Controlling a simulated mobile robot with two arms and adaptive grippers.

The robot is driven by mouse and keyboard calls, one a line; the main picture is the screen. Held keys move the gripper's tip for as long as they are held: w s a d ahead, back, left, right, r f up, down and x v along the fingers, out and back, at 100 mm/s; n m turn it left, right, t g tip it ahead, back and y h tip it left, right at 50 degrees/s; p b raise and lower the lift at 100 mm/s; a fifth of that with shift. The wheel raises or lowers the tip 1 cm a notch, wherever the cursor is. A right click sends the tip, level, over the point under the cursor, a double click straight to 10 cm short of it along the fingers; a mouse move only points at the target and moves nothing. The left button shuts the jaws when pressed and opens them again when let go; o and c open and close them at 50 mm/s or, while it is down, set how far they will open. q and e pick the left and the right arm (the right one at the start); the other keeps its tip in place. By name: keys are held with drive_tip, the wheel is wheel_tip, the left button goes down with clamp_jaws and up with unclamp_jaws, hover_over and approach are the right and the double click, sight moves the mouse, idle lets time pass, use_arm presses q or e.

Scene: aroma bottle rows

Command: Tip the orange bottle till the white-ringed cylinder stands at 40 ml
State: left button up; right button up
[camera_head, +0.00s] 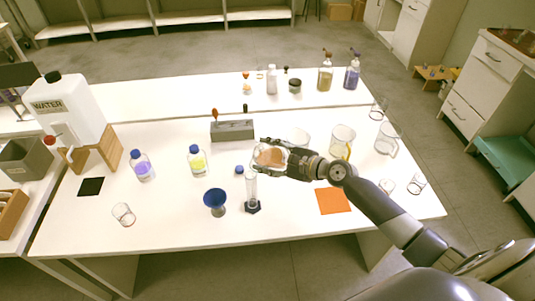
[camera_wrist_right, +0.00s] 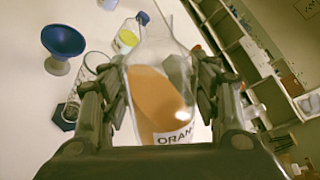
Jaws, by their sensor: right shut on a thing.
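My right gripper (camera_head: 280,158) is shut on the orange bottle (camera_head: 268,156), a clear bottle of orange liquid. In the right wrist view the bottle (camera_wrist_right: 158,95) sits between both fingers, its label partly reading "ORAN". In the head view it is tilted, its mouth to the left, near and above the cylinder. A clear cylinder (camera_head: 251,185) stands upright on a dark blue foot below the bottle; it also shows in the right wrist view (camera_wrist_right: 84,82). Its ring colour and liquid level are too small to read. My left gripper is not in view.
A blue funnel (camera_head: 215,198) stands left of the cylinder. A yellow-liquid bottle (camera_head: 197,160) and a purple-liquid bottle (camera_head: 142,166) stand further left. A grey rack (camera_head: 232,130) is behind. An orange mat (camera_head: 333,200) and a pitcher (camera_head: 342,142) are to the right.

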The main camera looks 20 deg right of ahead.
drive_tip(key=shift+w+d+r+n+h+p, duration=0.15)
drive_tip(key=shift+r+n+p, duration=0.15)
drive_tip(key=shift+p, duration=0.35)
drive_tip(key=shift+s+d+r+n+h+p, duration=0.15)
drive_tip(key=shift+r+n+p, duration=0.1)
drive_tip(key=shift+p, duration=0.4)
idle(0.5)
drive_tip(key=shift+w+f+n+h+p, duration=0.1)
drive_tip(key=shift+f+n+h+p, duration=0.35)
drive_tip(key=shift+p, duration=0.8)
idle(0.4)
drive_tip(key=shift+d+f+n+h+p, duration=0.1)
drive_tip(key=shift+f+n+h+p, duration=0.4)
drive_tip(key=shift+f+n, duration=0.35)
idle(0.5)
drive_tip(key=shift+a+r+n+h+p, duration=0.2)
drive_tip(key=shift+r+n+h+p, duration=0.25)
drive_tip(key=shift+p, duration=1.85)
idle(0.7)
drive_tip(key=shift+f, duration=0.15)
